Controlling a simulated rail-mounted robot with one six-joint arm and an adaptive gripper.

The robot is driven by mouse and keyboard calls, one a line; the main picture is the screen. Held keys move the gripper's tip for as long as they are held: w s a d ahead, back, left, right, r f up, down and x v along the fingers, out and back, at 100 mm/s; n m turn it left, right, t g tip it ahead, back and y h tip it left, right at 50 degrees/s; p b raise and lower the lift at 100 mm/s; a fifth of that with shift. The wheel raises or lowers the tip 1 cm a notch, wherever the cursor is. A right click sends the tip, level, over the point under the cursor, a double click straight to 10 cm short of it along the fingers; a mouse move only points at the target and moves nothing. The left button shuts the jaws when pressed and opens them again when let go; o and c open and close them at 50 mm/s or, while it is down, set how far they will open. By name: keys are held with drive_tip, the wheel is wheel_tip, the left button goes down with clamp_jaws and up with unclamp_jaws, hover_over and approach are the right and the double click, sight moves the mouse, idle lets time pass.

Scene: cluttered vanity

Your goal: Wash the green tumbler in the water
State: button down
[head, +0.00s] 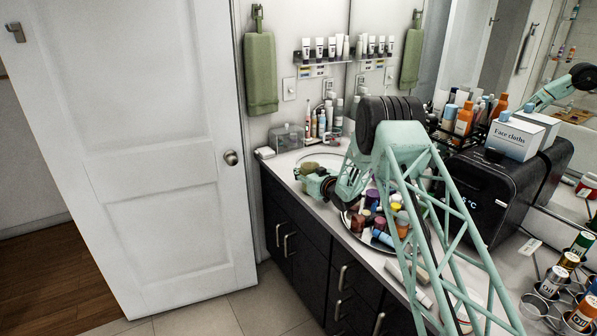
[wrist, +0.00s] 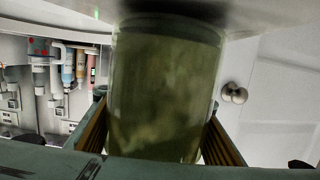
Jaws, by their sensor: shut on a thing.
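The green tumbler (wrist: 165,85) fills the middle of the wrist view, between the pads of my gripper (wrist: 160,150), which is shut on it. Its glass looks murky green. In the head view my gripper (head: 312,183) reaches to the counter's left part, by the front edge of the round basin (head: 327,155). A small olive-green top (head: 309,167) shows just above the gripper there, likely the tumbler. My arm covers part of the basin, and I cannot make out the water surface.
A round tray (head: 348,219) crowded with bottles and jars stands just right of my gripper. Toiletries (head: 322,122) line the wall behind the basin. A black appliance (head: 495,195) and oil cans (head: 553,281) occupy the right. A white door (head: 150,150) stands left.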

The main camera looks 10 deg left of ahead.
drive_tip(key=shift+f, duration=0.15)
drive_tip(key=c, duration=1.8)
unclamp_jaws()
drive_tip(key=shift+p, duration=0.35)
drive_tip(key=p+v, duration=0.1)
drive_tip(key=v, duration=1.2)
drive_tip(key=shift+s, duration=0.15)
drive_tip(key=shift+s+d, duration=0.2)
